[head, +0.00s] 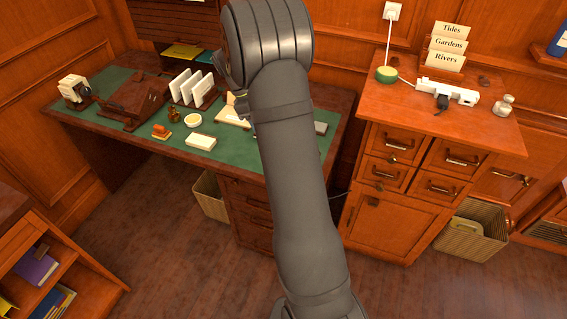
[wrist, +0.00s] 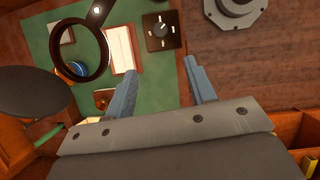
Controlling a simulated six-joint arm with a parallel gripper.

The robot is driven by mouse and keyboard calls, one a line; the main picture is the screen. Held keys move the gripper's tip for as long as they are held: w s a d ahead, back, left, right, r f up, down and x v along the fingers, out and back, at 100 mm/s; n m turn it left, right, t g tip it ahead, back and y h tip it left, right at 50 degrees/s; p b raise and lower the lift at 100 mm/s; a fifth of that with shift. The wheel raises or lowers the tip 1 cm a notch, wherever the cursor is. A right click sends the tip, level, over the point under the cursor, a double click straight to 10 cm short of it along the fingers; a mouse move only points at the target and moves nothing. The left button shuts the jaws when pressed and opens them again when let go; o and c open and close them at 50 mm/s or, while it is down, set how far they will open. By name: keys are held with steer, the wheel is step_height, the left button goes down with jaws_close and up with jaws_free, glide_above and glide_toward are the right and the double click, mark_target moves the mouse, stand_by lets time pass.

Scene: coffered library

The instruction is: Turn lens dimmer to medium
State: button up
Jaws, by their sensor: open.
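A small dark square plate with a round black knob, which looks like the lens dimmer (wrist: 160,31), lies on the green desktop in the wrist view. Pale marks surround the knob; its setting is too small to read. A black-rimmed ring lens (wrist: 107,48) shows left of it. My gripper (wrist: 160,67) is open and empty, its two blue-grey fingers spread apart below the dimmer in the picture, not touching it. In the head view my arm covers that part of the desk, and the gripper and dimmer cannot be made out.
A cream pad (wrist: 121,48) lies between ring and dimmer. A grey flanged round piece (wrist: 236,10) is at upper right. On the green-topped desk (head: 116,79) stand a letter rack (head: 192,90), stamp (head: 161,131) and white dish (head: 193,120). A cabinet (head: 470,127) stands to the right.

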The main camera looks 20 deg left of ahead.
steer(key=x, duration=1.7)
steer(key=c, duration=1)
steer(key=shift+o, duration=0.2)
steer(key=m+g, duration=0.1)
steer(key=m, duration=0.1)
steer(key=shift+w+m, duration=0.1)
steer(key=shift+m, duration=0.3)
steer(key=o, duration=1)
steer(key=shift+c, duration=0.2)
steer(key=v, duration=1.7)
steer(key=shift+w+r, duration=0.2)
steer(key=shift+r, duration=0.05)
